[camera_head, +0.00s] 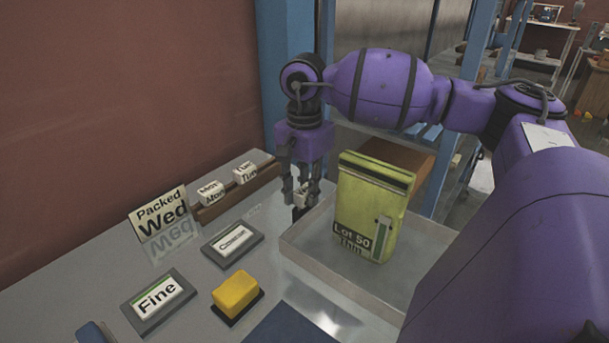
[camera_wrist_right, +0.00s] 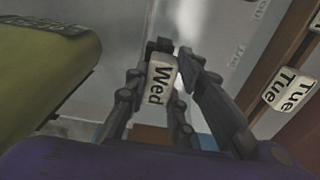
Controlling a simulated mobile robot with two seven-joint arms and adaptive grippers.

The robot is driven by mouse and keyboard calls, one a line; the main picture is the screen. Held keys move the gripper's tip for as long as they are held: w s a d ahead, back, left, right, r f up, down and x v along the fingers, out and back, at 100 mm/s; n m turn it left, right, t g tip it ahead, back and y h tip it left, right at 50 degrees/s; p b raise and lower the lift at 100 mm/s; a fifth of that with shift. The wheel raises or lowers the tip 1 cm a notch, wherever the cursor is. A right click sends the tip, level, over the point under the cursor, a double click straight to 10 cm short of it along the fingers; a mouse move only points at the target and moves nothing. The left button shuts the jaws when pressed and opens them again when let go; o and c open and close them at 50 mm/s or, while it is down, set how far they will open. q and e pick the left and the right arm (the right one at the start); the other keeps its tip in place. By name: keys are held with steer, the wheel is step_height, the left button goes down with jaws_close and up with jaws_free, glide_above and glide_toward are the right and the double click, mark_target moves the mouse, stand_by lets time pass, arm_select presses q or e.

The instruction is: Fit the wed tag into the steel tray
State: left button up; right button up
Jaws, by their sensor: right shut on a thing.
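The Wed tag (camera_wrist_right: 160,82) is a small white block with black "Wed" lettering, seen in the right wrist view between the fingers of my right gripper (camera_wrist_right: 172,70). In the head view my right gripper (camera_head: 302,196) points down at the left rim of the steel tray, shut on the tag, which is mostly hidden by the fingers. The steel tray (camera_head: 310,262) is shallow and grey. A yellow-green bag (camera_head: 371,200) marked "Lot 50 Thin" stands upright in it. I cannot tell whether the tag touches the tray. My left gripper is not in view.
A wooden rack (camera_head: 238,192) left of the gripper holds a Tue tag (camera_head: 245,172) and a Mon tag (camera_head: 211,192). A "Packed Wed" sign (camera_head: 160,218), "Fine" plate (camera_head: 158,298), "Coarse" plate (camera_head: 232,244) and yellow block (camera_head: 237,293) stand on the table.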

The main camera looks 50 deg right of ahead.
steer(key=shift+f, duration=0.25)
steer(key=o, duration=1)
steer(key=shift+o, duration=0.2)
step_height(320, 180, up, 12)
